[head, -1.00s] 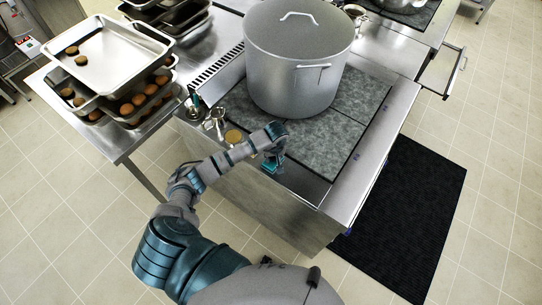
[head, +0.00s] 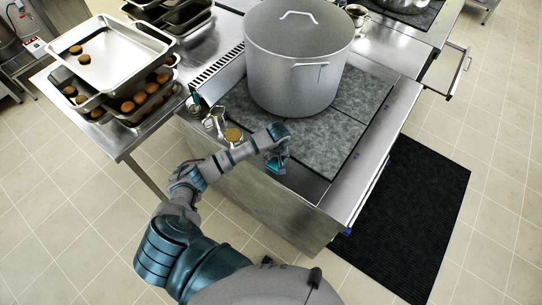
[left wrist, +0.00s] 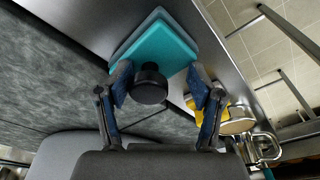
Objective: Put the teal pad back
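The teal pad (left wrist: 158,48) shows in the left wrist view as a flat teal block with a grey-blue layer at its edge. A black round knob (left wrist: 149,84) stands in front of it. My left gripper (left wrist: 160,78) is open, its two fingers on either side of the knob, with a clear gap on the right side. In the head view my left gripper (head: 279,160) is over the front metal edge of the cooktop, and it partly hides the teal pad (head: 283,162). My right gripper is not in view.
A large lidded stockpot (head: 292,70) stands on the grey cooktop plates (head: 318,145). A small container with a tan top (head: 233,134) and metal utensils (head: 213,121) are left of the gripper. Trays with round items (head: 115,55) stand at the left. A black mat (head: 415,215) lies on the floor.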

